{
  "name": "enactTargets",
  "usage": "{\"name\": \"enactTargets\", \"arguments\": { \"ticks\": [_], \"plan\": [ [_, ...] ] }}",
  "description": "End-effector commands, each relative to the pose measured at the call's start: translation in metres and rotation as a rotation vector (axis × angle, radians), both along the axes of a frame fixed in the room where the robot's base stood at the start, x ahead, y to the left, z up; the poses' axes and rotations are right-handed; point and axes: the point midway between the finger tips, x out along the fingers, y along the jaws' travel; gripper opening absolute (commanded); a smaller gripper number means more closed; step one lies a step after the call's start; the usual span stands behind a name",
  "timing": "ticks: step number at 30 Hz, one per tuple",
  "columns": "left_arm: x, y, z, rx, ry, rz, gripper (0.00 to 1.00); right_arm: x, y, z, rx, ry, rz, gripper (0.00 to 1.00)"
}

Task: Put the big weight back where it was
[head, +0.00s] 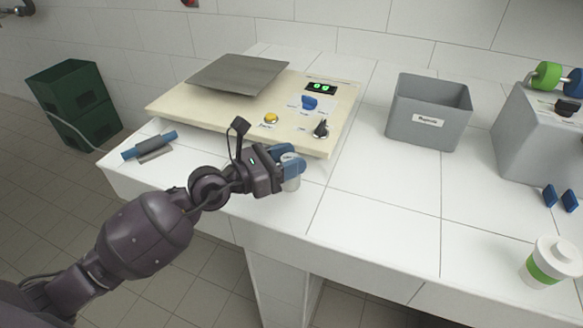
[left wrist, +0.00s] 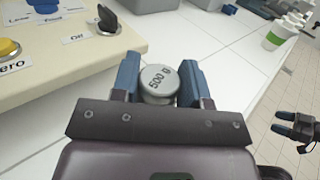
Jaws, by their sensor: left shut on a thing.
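The big weight, a grey metal cylinder (head: 291,184) marked "500 g", is between the blue fingers of my left gripper (head: 290,166). In the left wrist view the weight (left wrist: 158,80) shows its round top, upright, with one finger on each side. My left gripper is shut on it, just in front of the scale's front edge and over the white counter. I cannot tell whether the weight's base touches the counter. My right gripper (left wrist: 297,124) shows only in the left wrist view, at the right, away from the counter; its opening is unclear.
The cream scale (head: 225,109) has a metal plate (head: 238,74), a lit display, knobs and a yellow button. A blue-handled tool (head: 150,146) lies left. A grey labelled bin (head: 428,112), a grey machine (head: 545,130) and a lidded cup (head: 548,262) stand right. The middle counter is clear.

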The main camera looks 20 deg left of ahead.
Motion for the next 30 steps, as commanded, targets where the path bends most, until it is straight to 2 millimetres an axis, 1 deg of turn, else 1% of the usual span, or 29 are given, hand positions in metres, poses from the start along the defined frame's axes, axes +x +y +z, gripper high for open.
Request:
{"name": "enactTargets", "arguments": {
  "ticks": [1, 3, 6, 11, 19, 20, 21, 24, 25, 30],
  "plan": [
    [0.0, 0.0, -0.014, 0.001, 0.007, -0.001, 0.0, -0.003, 0.0, -0.009, 0.0, 0.015, 0.0, 0.67],
    [0.0, 0.0, -0.019, -0.002, 0.004, -0.001, 0.0, -0.003, 0.0, -0.011, 0.0, 0.016, 0.0, 0.67],
    [0.0, 0.0, -0.021, -0.002, 0.001, -0.001, 0.0, 0.002, 0.0, -0.007, 0.0, 0.004, 0.001, 0.67],
    [0.0, 0.0, -0.018, -0.003, -0.004, 0.0, 0.0, 0.01, 0.001, 0.0, 0.001, -0.019, 0.003, 0.67],
    [0.0, 0.0, -0.023, -0.002, -0.002, 0.0, 0.0, 0.007, 0.001, -0.005, 0.003, -0.007, 0.0, 0.67],
    [0.0, 0.0, -0.024, -0.001, 0.0, 0.0, 0.42, 0.007, 0.001, -0.006, 0.003, -0.006, 0.0, 0.67],
    [0.0, 0.0, -0.024, -0.001, -0.001, 0.0, 0.49, 0.006, 0.001, -0.006, 0.002, -0.005, -0.001, 0.67],
    [0.0, 0.0, -0.024, -0.001, -0.001, 0.0, 0.64, 0.005, 0.0, -0.006, 0.002, -0.002, -0.001, 0.67],
    [0.0, 0.0, -0.024, -0.001, -0.001, 0.0, 0.67, 0.005, 0.0, -0.007, 0.002, -0.001, -0.001, 0.67],
    [0.0, 0.0, -0.024, -0.001, -0.001, -0.001, 0.67, 0.003, 0.0, -0.007, 0.002, 0.003, -0.003, 0.67]
  ]
}}
